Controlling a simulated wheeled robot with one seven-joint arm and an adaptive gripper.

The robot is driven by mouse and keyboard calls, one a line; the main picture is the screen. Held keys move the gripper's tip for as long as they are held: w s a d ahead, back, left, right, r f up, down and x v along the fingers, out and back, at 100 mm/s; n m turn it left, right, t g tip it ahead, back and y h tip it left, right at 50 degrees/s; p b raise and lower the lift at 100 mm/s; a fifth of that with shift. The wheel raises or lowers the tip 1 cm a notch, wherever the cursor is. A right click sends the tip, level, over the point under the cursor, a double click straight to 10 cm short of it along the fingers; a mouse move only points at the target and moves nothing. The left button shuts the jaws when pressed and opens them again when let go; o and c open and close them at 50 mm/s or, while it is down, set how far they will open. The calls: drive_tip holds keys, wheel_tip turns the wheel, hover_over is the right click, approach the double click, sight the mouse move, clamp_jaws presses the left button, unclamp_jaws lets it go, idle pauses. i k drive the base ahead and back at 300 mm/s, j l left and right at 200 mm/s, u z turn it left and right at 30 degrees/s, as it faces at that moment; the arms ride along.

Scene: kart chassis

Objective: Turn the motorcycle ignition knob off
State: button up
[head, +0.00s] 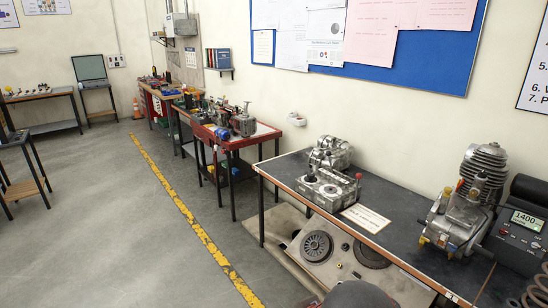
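No motorcycle ignition knob can be made out for certain in the head view. A finned single-cylinder engine (482,165) stands on the dark-topped bench (412,208) at the right. Beside it, at the right edge, is a black control unit (522,228) with a lit display reading 1400. Small controls sit on its face, too small to tell apart. My gripper is not in view.
A grey engine casing (325,190) and a white card (366,218) lie on the same bench. More benches with parts run along the wall, including a red one (256,138).

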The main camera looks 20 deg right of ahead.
sight(502, 232)
drive_tip(key=i+j+z, duration=0.1)
drive_tip(key=i, duration=0.75)
drive_tip(key=i+z, duration=0.15)
drive_tip(key=z, duration=0.25)
drive_tip(key=i+z, duration=0.15)
drive_tip(key=z, duration=0.25)
drive_tip(key=i+j+z, duration=0.1)
drive_tip(key=z, duration=0.3)
drive_tip(key=i+j+z, duration=0.15)
drive_tip(key=z, duration=0.25)
drive_tip(key=i+z, duration=0.2)
drive_tip(key=z, duration=0.2)
drive_tip(key=i+j+z, duration=0.15)
drive_tip(key=z, duration=0.2)
drive_tip(key=i+j+z, duration=0.15)
drive_tip(key=z, duration=0.25)
drive_tip(key=i+j, duration=0.4)
drive_tip(key=i, duration=0.1)
